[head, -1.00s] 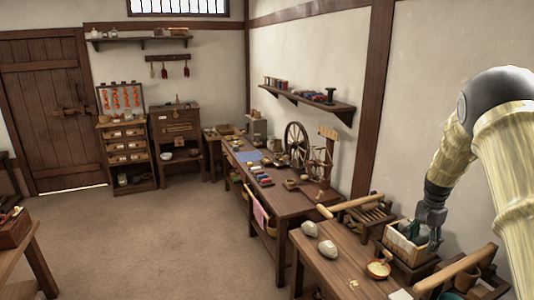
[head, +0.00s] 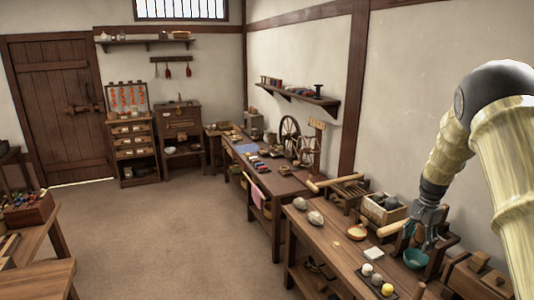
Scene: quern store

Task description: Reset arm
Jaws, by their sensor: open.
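My arm reaches in from the right edge of the head view and hangs down over the near workbench (head: 325,250). My gripper (head: 424,240) points downward with its jaws open, and I see nothing held between them. In the picture it lies just above and right of a teal bowl (head: 415,260) on the bench. I cannot tell the height of the fingertips above the bench.
A wooden box of grey stones (head: 378,217) stands behind the gripper. A dark tray (head: 364,284) with small balls lies nearer. A wooden crate (head: 470,284) is at bottom right. The brown floor (head: 165,240) is open in the middle.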

